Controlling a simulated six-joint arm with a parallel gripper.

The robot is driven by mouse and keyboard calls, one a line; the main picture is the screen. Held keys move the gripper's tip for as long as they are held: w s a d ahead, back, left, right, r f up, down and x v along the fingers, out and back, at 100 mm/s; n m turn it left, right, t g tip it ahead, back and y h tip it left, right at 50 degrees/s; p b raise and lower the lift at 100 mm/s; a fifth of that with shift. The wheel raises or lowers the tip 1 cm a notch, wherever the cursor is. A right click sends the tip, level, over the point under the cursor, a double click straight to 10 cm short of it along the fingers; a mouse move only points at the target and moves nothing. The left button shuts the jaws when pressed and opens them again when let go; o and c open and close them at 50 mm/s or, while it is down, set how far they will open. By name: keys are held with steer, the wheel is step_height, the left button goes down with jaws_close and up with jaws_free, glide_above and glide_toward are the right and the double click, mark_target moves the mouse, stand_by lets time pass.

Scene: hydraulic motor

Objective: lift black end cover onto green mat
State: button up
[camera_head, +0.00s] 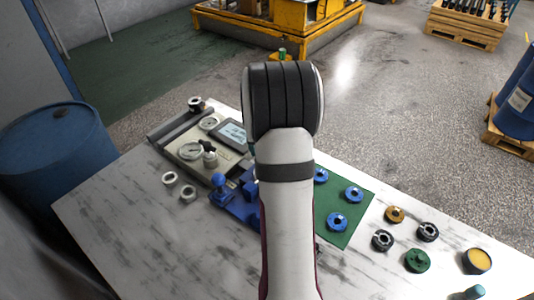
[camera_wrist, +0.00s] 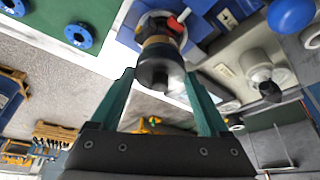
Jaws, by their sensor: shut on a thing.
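The black end cover (camera_wrist: 153,72) appears in the wrist view as a dark, short cylinder between the tips of my gripper (camera_wrist: 160,76). My gripper has two teal fingers and is shut on the cover. Beyond the cover, in line with it, are a bronze-coloured ring (camera_wrist: 158,41) and the motor in the blue fixture (camera_wrist: 200,25); I cannot tell whether the cover touches them. The green mat (camera_head: 352,233) lies right of my arm in the head view, with several blue flanged rings on it.
Right of the mat, several loose parts stand on the white table, including a green part (camera_head: 417,260) and a yellow-topped cup (camera_head: 477,261). Left are a gauge panel (camera_head: 190,151), a blue-knobbed fixture (camera_head: 219,182) and two metal rings. The table's front left is clear.

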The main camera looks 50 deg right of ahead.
step_height(320, 180, up, 4)
steer(key=shift+r, duration=0.1)
jaws_close()
steer(key=s+d+r, duration=0.2)
steer(key=s+r, duration=0.4)
steer(key=s, duration=0.5)
steer(key=shift+s+r, duration=0.25)
steer(key=shift+r, duration=0.15)
steer(key=shift+r, duration=0.8)
